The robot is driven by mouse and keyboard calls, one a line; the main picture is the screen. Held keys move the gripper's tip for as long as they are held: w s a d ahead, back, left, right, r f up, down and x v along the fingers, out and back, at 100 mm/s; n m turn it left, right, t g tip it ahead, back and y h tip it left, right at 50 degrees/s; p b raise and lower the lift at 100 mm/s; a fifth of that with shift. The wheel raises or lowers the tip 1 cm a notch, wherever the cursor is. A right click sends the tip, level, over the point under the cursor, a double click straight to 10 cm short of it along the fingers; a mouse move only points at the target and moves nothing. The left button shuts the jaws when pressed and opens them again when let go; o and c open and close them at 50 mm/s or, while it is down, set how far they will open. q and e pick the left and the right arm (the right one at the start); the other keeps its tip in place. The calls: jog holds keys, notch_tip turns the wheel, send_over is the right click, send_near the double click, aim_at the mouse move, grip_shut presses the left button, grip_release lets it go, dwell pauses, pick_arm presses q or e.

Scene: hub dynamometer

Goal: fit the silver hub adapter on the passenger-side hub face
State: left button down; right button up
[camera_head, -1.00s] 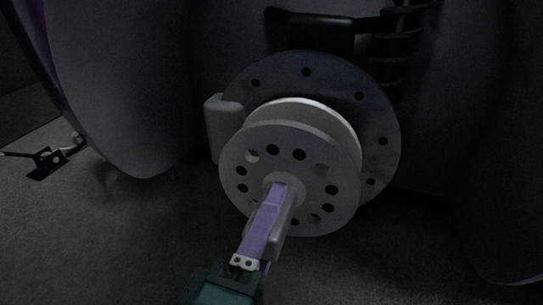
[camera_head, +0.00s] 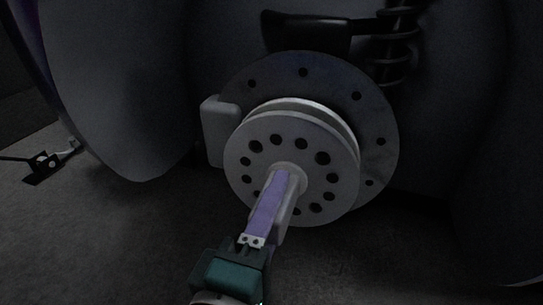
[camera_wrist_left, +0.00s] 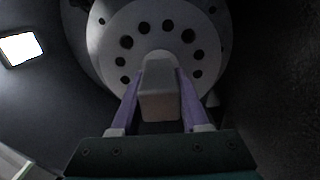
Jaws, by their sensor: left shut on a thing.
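The silver hub adapter (camera_head: 265,165) is a round plate with a ring of holes and a central grey grip. My left gripper (camera_head: 285,180) is shut on this grip, with its purple fingers on either side of it. The adapter also shows in the left wrist view (camera_wrist_left: 155,40), with the grip (camera_wrist_left: 160,88) between the fingers. The adapter stands in front of the pale hub (camera_head: 328,110), nearly parallel to it. The hub face is mostly hidden behind it; I cannot tell whether they touch. My right gripper is not in view.
A dark brake disc (camera_head: 370,115) with bolt holes is behind the hub. A grey caliper-like block (camera_head: 218,130) is at its left, and a coil spring (camera_head: 395,65) is above right. Dark body panels flank the hub. The floor below is clear.

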pick_arm(q)
jog(key=shift+b+x, duration=0.4)
jog(key=shift+x, duration=0.65)
jog(key=shift+w+r, duration=0.15)
jog(key=shift+w, duration=0.15)
jog(key=c, duration=0.7)
grip_release()
jog(key=o, duration=0.4)
jog(key=shift+w, duration=0.1)
jog(key=shift+f, duration=0.3)
jog(key=shift+s+a+r+p, duration=0.15)
jog(key=shift+s+p, duration=0.15)
jog(key=shift+s, duration=0.3)
jog(key=shift+p+v, duration=1.85)
jog(key=shift+v, duration=2.5)
